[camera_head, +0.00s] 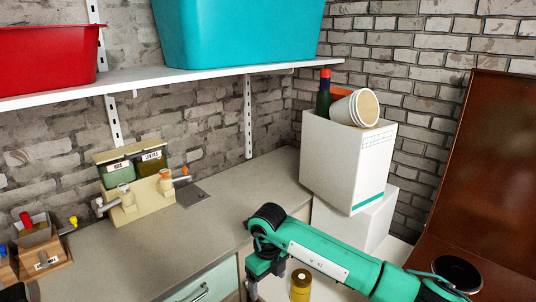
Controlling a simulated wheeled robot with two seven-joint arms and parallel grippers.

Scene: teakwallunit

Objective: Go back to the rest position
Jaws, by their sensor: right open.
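My right arm comes in from the lower right, green with black joints. Its gripper (262,284) points down near the bottom middle, in front of the counter's edge. It is open, and I see nothing between its fingers. My left gripper does not show; a small dark shape at the bottom left corner is too cut off to identify.
A grey counter (225,215) runs along the brick wall, with a dispenser rack (140,205) and wooden bins (40,250). A white box (345,165) holding a bottle and a white tub stands at its right end. A shelf (150,78) above carries red and turquoise bins. A brown panel (490,170) stands right.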

